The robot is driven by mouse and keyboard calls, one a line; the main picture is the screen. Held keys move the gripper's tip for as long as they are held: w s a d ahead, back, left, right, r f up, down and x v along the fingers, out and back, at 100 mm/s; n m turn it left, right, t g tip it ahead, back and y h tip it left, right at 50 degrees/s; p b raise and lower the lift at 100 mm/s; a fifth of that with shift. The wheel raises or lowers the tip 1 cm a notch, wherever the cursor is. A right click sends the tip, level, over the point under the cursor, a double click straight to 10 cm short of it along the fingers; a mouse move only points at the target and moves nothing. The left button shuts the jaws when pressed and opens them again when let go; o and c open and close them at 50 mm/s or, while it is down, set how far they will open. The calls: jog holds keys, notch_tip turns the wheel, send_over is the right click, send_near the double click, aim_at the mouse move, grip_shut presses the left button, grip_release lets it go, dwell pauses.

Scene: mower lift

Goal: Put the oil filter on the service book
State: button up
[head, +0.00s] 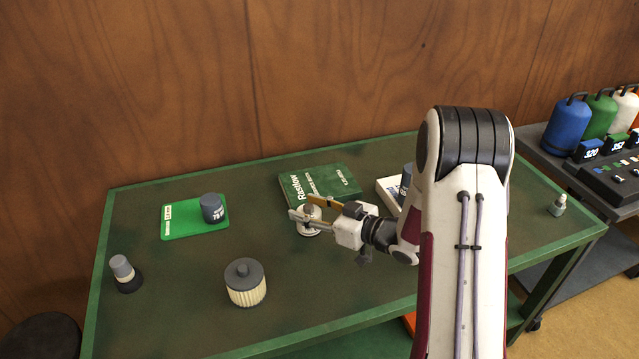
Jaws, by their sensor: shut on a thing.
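A green book (335,176) with white lettering, which looks like the service book, lies flat at the back middle of the table. My gripper (303,207) is just in front of it, shut on a small white and grey round thing (309,230). The fingers partly cover this thing, and I cannot tell whether it touches the table. Two dark blue-grey cans with labels also show: one (212,208) on a green mat (180,223) at left, one (406,178) partly hidden behind my arm. I cannot tell for sure which object is the oil filter.
A pleated cream filter with a dark lid (245,283) stands at the front middle. A grey-topped dark piece (125,273) is at left. A white box or book (388,190) lies beside my arm. A small bottle (558,206) stands at right. The left-middle table (185,290) is clear.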

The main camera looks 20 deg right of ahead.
jog(key=w+d+r+m+t+h, duration=0.1)
jog(key=w+d+h, duration=0.1)
jog(key=w, duration=0.5)
jog(key=w+d+r+m+t+h, duration=0.1)
jog(key=w+d+r, duration=0.1)
jog(key=w, duration=0.5)
notch_tip(320, 180, up, 2)
jog(key=m+h, duration=0.3)
jog(key=h, duration=0.1)
send_over(323, 188)
jog(key=shift+r+t, duration=0.1)
jog(key=shift+t, duration=0.2)
notch_tip(323, 188, down, 6)
jog(key=shift+f, duration=2)
jog(key=shift+f, duration=0.1)
